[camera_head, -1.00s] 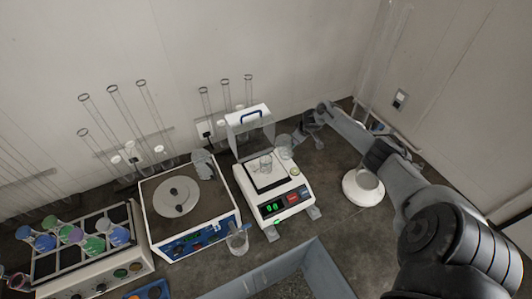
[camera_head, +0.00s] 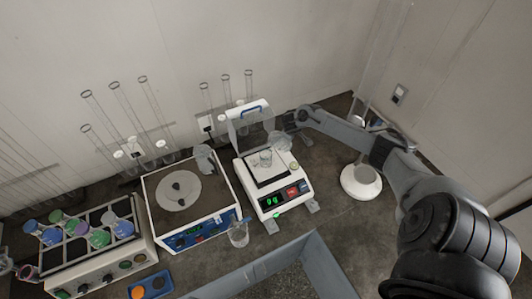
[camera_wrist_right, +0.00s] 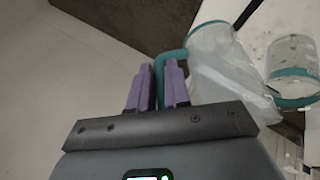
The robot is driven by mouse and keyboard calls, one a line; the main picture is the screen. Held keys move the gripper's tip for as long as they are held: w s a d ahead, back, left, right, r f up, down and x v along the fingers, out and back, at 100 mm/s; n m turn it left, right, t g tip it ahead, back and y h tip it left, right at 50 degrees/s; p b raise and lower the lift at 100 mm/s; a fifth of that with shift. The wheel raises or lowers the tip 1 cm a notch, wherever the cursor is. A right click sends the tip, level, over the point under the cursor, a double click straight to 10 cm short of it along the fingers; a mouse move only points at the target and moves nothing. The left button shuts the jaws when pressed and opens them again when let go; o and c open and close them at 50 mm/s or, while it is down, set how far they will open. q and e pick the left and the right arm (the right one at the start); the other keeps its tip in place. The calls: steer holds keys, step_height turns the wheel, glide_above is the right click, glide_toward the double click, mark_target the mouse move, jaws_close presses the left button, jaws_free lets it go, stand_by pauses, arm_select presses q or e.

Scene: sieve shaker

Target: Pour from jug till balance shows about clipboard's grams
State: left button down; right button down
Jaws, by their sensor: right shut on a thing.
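The balance (camera_head: 278,204) is white with a small green display reading what looks like zero; the digits are tiny. A clear glass beaker (camera_head: 265,157) stands on its pan, and also shows in the right wrist view (camera_wrist_right: 292,62). My right gripper (camera_head: 291,128) is shut on the handle of the clear jug (camera_head: 280,142), just right of the beaker. In the right wrist view, the purple fingers (camera_wrist_right: 157,90) close around the teal handle of the jug (camera_wrist_right: 222,65), which looks tilted toward the beaker. Whether anything flows is not visible. I see no clipboard.
The balance's clear draft cover (camera_head: 249,126) stands open behind the pan. A white round-based item (camera_head: 361,183) stands to the right. A shaker machine (camera_head: 179,190), a small beaker (camera_head: 238,236), a flask rack (camera_head: 88,240) and a grey bin (camera_head: 322,262) crowd the left and front.

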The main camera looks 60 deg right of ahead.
steer(key=shift+w+a+r, duration=0.1)
steer(key=shift+a+r, duration=0.05)
steer(key=shift+r, duration=0.4)
steer(key=shift+a+r+h, duration=0.1)
steer(key=shift+r+h, duration=0.2)
steer(key=shift+w+a+r+h, duration=0.15)
steer(key=shift+a+r+h, duration=0.05)
steer(key=shift+r+h, duration=0.1)
stand_by(0.5)
steer(key=shift+a+r+g, duration=0.1)
steer(key=shift+r+g, duration=0.1)
steer(key=shift+g, duration=0.1)
steer(key=shift+w+a+r+h+b, duration=0.1)
steer(key=shift+a+r+h+b, duration=0.05)
steer(key=shift+r+h+b, duration=0.2)
stand_by(0.7)
steer(key=shift+a+n, duration=0.1)
steer(key=shift+n, duration=0.2)
stand_by(0.4)
steer(key=shift+h+b, duration=0.25)
steer(key=shift+b, duration=0.1)
stand_by(0.4)
steer(key=shift+a, duration=0.1)
stand_by(0.5)
steer(key=shift+w+r+b, duration=0.1)
steer(key=shift+b, duration=0.3)
